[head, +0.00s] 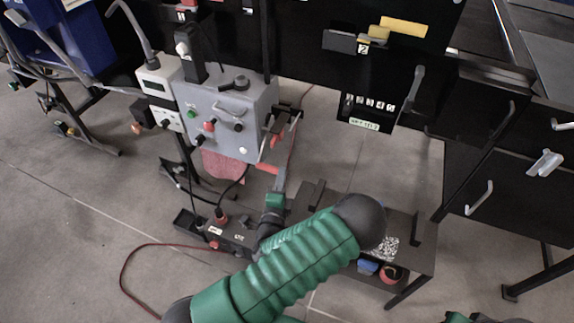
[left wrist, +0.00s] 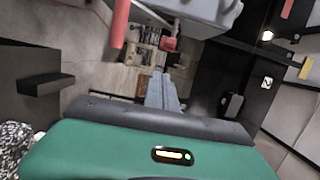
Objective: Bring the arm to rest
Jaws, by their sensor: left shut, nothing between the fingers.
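My left gripper (head: 281,178) is just below and right of the grey control box, its grey fingers pointing up in the head view. In the left wrist view, its fingers (left wrist: 163,90) are together with nothing between them. I cannot tell from the head view whether they touch the box or its bracket; they look apart from it. My green left arm crosses the lower middle of the head view and hides part of the low black table. My right gripper is not in view.
The grey control box (head: 226,115) has buttons, knobs and a handle. A red and black bracket (head: 277,127) juts from its right side. A low black table (head: 420,262) stands behind my arm. Black drawers (head: 485,178) are at right. Grey floor (head: 70,245) is open at left, with a red cable.

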